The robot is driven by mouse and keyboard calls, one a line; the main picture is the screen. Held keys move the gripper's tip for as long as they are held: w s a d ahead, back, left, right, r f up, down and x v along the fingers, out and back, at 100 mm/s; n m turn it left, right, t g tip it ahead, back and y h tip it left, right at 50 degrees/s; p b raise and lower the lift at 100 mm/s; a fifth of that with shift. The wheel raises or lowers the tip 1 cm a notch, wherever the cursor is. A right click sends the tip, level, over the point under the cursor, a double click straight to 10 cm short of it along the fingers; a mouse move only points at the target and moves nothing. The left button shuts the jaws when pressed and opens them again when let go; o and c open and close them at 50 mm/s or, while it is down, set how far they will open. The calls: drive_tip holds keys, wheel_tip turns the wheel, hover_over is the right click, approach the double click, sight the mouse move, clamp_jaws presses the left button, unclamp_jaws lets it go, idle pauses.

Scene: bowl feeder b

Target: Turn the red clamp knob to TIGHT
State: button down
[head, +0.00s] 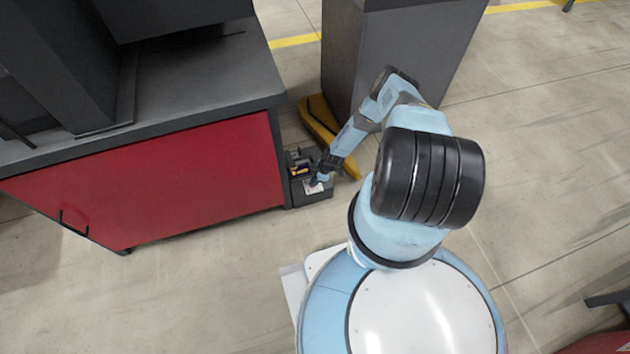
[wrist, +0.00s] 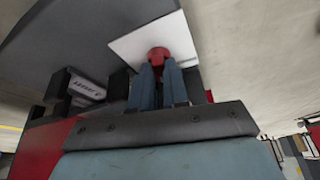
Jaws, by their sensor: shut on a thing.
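The red clamp knob (wrist: 158,55) shows in the wrist view in front of a white plate (wrist: 178,30) on a dark grey housing. My gripper (wrist: 159,72) is shut on the knob, with its two blue fingers at either side of it. The knob's pointer and any TIGHT marking cannot be made out. In the head view my gripper (head: 318,180) is at the small dark unit (head: 312,196) beside the red cabinet, and the knob is hidden there.
A red-fronted cabinet with a grey top (head: 170,180) stands left of the unit. A grey block (head: 400,50) and a yellow-orange piece (head: 322,122) are behind it. A light labelled part (wrist: 85,88) sits left of my fingers. Open floor lies right.

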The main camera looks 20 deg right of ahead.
drive_tip(key=c, duration=1.1)
unclamp_jaws()
drive_tip(key=v, duration=1.3)
drive_tip(key=shift+s+d+r, duration=0.1)
drive_tip(key=shift+d+r, duration=0.05)
drive_tip(key=shift+r, duration=0.1)
